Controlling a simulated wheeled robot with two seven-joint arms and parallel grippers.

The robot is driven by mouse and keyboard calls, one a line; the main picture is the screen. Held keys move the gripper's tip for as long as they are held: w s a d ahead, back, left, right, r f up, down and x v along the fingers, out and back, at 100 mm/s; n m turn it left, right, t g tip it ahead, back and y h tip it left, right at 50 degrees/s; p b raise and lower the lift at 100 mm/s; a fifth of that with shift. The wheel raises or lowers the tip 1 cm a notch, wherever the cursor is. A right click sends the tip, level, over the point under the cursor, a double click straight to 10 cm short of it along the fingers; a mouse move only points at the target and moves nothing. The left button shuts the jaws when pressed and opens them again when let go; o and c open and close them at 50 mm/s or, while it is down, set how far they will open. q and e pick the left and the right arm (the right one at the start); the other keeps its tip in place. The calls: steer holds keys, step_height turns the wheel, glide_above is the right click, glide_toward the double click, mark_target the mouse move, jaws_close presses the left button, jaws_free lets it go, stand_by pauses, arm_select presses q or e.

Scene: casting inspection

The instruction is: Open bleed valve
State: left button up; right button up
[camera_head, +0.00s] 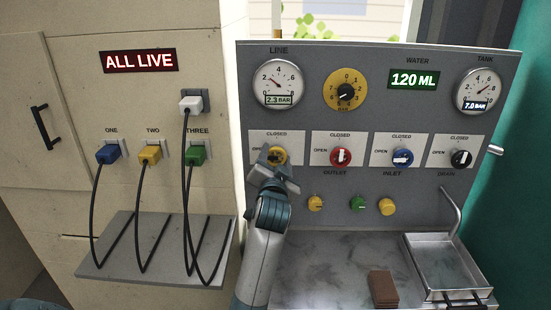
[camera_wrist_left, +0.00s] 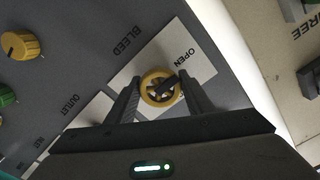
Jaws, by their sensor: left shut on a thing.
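The bleed valve (camera_head: 278,154) is a yellow round handle on a white plate at the left of the panel's valve row. In the left wrist view the yellow valve wheel (camera_wrist_left: 160,88) sits between my left gripper's two dark fingers, beside the printed word OPEN. A dark bar on it slants toward that word. My left gripper (camera_head: 273,168) is shut on the valve and hides its lower part and the name below it in the head view. The line gauge (camera_head: 278,83) above reads 2.3 BAR. My right gripper is not in view.
To the right are red (camera_head: 341,157), blue (camera_head: 402,158) and black (camera_head: 461,158) valves. Below them are small yellow and green knobs. A metal tray (camera_head: 412,262) and a brown block (camera_head: 383,289) are on the marble top. Cabled plugs and a grey shelf (camera_head: 150,268) stand left.

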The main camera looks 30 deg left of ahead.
arm_select(q)
steer(key=shift+f, duration=0.1)
stand_by(0.3)
steer(key=o, duration=1)
steer(key=shift+o, duration=0.2)
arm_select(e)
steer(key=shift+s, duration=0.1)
